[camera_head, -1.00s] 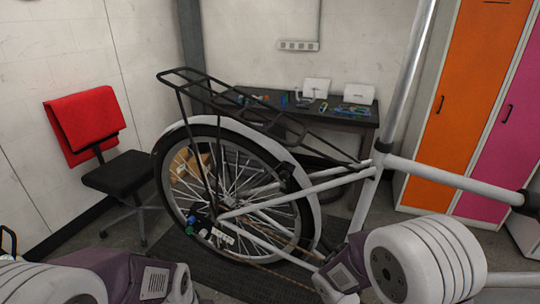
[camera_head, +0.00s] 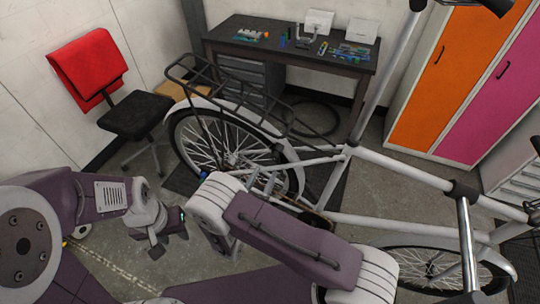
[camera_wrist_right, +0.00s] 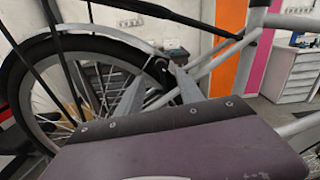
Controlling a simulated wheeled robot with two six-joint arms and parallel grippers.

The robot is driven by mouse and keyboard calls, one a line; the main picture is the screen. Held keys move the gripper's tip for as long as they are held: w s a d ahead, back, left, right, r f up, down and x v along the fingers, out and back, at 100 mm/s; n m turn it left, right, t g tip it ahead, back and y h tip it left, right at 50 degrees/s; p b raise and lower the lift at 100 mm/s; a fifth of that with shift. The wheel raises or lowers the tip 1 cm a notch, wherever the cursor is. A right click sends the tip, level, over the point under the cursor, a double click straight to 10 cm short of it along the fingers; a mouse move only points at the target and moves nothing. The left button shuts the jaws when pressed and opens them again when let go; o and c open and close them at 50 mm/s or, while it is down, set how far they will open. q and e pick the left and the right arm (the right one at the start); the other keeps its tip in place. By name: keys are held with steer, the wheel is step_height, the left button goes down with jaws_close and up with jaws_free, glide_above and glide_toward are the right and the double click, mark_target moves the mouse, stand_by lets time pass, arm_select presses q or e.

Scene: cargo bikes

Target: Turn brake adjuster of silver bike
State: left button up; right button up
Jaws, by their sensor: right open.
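The silver bike (camera_head: 402,172) stands side-on in the head view, its rear wheel (camera_head: 190,139) at the left. In the right wrist view its rear wheel (camera_wrist_right: 18,92) and pale frame tube (camera_wrist_right: 240,46) show. A small dark part (camera_wrist_right: 160,70), possibly the brake, is by the wheel's upper right; I cannot make out the adjuster. My right gripper (camera_wrist_right: 160,82) is open, its grey fingers on either side of that part in the picture; contact cannot be told. My left gripper (camera_head: 157,243) is low at left, clear of the bike; its opening is unclear.
A dark workbench (camera_head: 290,54) with small items stands behind the bike. A black chair (camera_head: 133,115) with a red cloth (camera_head: 88,68) is at the left. Orange (camera_head: 436,75) and pink (camera_head: 496,90) lockers stand at the right. The bike's front wheel (camera_head: 440,266) is at lower right.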

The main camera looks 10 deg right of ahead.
mark_target(274, 157)
steer(key=p+x, duration=0.2)
steer(key=x, duration=0.4)
steer(key=shift+w+d+r, duration=0.15)
steer(key=shift+d, duration=0.1)
steer(key=shift+w+d+p, duration=0.15)
steer(key=shift+w+p, duration=0.15)
jaws_close()
